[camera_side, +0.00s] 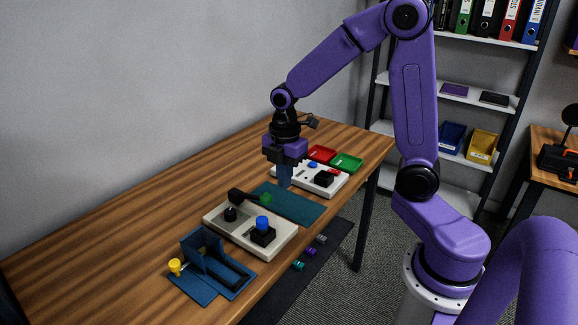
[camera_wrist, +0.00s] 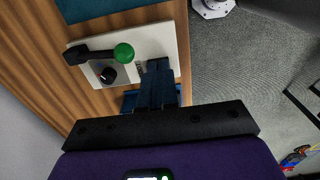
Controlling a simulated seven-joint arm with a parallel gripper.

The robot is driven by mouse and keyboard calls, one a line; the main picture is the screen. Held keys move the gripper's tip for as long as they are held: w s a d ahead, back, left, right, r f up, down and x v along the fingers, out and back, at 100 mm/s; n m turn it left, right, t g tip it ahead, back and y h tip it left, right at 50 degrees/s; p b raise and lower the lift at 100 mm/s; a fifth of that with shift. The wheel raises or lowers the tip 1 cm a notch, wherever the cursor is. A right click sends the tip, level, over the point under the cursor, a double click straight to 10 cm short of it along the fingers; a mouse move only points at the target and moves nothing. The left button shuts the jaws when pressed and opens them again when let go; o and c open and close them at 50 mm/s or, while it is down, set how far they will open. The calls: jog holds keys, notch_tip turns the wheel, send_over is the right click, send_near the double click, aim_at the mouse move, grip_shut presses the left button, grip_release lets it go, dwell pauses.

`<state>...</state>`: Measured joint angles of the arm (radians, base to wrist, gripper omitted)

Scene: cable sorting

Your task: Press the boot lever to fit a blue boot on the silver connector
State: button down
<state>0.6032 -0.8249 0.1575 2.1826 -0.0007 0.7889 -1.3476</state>
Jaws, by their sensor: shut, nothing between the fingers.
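A beige box (camera_side: 275,239) on the wooden table carries a black lever with a green ball (camera_side: 266,198), a black knob (camera_side: 230,214) and a black block with a blue cap (camera_side: 263,223). In the wrist view the green ball (camera_wrist: 124,52) and the lever lie left of my fingers. I cannot tell which part is the boot lever. My gripper (camera_side: 285,185) points down over the teal mat (camera_side: 296,207), behind the green ball. Its blue fingers (camera_wrist: 158,66) are together and empty; in the wrist view they cover part of the box. I cannot make out a silver connector.
Behind stands a white box (camera_side: 325,190) with blue, red and black parts, and beyond it red (camera_side: 321,153) and green (camera_side: 347,163) trays. The table's left side is clear.

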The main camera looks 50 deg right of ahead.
jog(key=shift+s+r, duration=0.35)
jog(key=shift+r, duration=0.5)
jog(key=shift+s+r, duration=0.3)
jog(key=shift+r, duration=0.55)
jog(key=s+a+m, duration=0.2)
jog(key=s+a, duration=0.1)
jog(key=s, duration=0.7)
jog(key=s+a+m, duration=0.3)
jog(key=s, duration=0.8)
jog(key=shift+s+a, duration=0.15)
jog(key=shift+a, duration=0.15)
